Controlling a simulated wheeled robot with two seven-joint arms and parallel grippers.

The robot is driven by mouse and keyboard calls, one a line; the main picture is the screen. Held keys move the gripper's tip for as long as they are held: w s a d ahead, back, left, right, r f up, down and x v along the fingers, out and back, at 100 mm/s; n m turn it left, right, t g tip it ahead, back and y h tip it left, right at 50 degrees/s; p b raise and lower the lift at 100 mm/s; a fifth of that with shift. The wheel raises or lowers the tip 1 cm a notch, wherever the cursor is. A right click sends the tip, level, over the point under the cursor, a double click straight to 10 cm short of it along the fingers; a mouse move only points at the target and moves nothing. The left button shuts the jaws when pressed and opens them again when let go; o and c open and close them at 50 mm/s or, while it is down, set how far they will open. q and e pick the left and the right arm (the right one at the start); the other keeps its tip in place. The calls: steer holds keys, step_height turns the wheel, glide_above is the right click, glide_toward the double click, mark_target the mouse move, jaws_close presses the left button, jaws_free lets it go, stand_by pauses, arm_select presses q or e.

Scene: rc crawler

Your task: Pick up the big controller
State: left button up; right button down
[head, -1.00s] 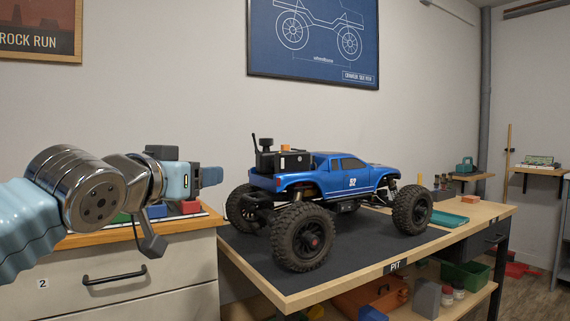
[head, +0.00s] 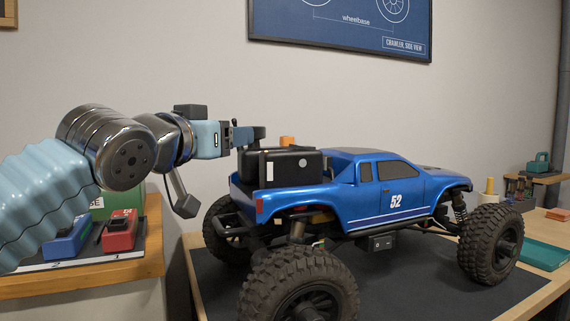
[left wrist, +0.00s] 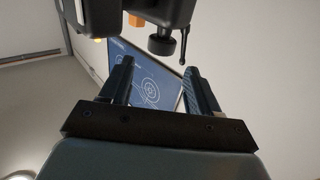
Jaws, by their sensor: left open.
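The big controller (head: 287,166) is a black box with an orange part on top, sitting in the bed of the blue truck (head: 385,200). It also shows upside down at the top of the left wrist view (left wrist: 165,10), with its knob and thin antenna hanging in the picture. In the head view my left gripper (head: 253,137) is at the controller's top left and hides the knob and antenna. In the left wrist view its two fingers (left wrist: 158,75) are apart with nothing between them; the knob appears just beyond the tips. Contact cannot be told. My right gripper is out of view.
The truck stands on a dark mat (head: 415,290) on the workbench. At left, a wooden-topped cabinet (head: 120,272) carries a tray with a blue item (head: 68,238) and a red item (head: 119,231). A framed blue poster (head: 345,25) hangs on the wall behind.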

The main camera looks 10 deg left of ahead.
mark_target(255, 129)
arm_select(q)
steer(key=p+x, duration=0.1)
steer(key=x, duration=0.3)
steer(key=p+x, duration=0.1)
steer(key=x, duration=0.2)
steer(key=p+x, duration=0.1)
steer(key=x, duration=0.3)
steer(key=shift+w+a+r+p, duration=0.15)
steer(key=shift+w+r+p, duration=0.15)
steer(key=shift+r, duration=0.1)
steer(key=shift+w, duration=0.25)
jaws_close()
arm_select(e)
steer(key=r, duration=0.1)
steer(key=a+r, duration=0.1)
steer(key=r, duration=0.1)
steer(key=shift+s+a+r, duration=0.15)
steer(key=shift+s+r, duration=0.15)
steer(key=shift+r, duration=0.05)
